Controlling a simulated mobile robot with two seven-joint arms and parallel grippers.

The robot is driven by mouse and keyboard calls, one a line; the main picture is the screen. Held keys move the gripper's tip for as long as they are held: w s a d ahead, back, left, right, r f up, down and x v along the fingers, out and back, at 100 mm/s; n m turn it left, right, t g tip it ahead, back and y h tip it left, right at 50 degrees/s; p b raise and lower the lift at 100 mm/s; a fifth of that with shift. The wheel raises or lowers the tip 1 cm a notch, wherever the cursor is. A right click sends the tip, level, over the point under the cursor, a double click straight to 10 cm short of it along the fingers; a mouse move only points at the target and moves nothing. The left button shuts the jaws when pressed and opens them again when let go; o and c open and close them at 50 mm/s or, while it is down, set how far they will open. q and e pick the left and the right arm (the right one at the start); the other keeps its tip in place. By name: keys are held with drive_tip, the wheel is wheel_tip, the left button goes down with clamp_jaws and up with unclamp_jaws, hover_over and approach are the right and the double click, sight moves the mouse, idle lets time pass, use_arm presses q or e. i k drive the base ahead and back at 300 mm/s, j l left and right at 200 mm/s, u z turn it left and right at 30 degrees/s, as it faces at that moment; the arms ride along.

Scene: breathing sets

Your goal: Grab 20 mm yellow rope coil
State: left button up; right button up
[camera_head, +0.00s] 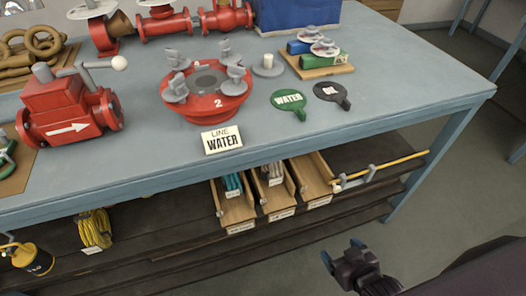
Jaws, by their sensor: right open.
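A yellow rope coil (94,228) lies on the dark lower shelf at the left, below the bench top. A small white tag sits at its front edge, and its text is too small to read. My right gripper (342,252) is open and empty at the lower right, in front of the shelf and far to the right of the coil. My left gripper is not in view.
Wooden bins (235,210) stand on the lower shelf, right of the coil. The blue-grey bench top (120,165) overhangs the shelf and carries red valves (70,108). Floor at the right is clear.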

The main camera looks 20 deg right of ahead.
sight(94, 227)
drive_tip(key=k+l+z, duration=0.3)
drive_tip(key=k+l, duration=0.15)
drive_tip(key=l, duration=0.2)
drive_tip(key=k+l+z, duration=0.15)
drive_tip(key=l, duration=0.25)
drive_tip(key=j+u, duration=0.25)
drive_tip(key=j, duration=0.25)
drive_tip(key=j+u, duration=0.25)
drive_tip(key=j, duration=0.25)
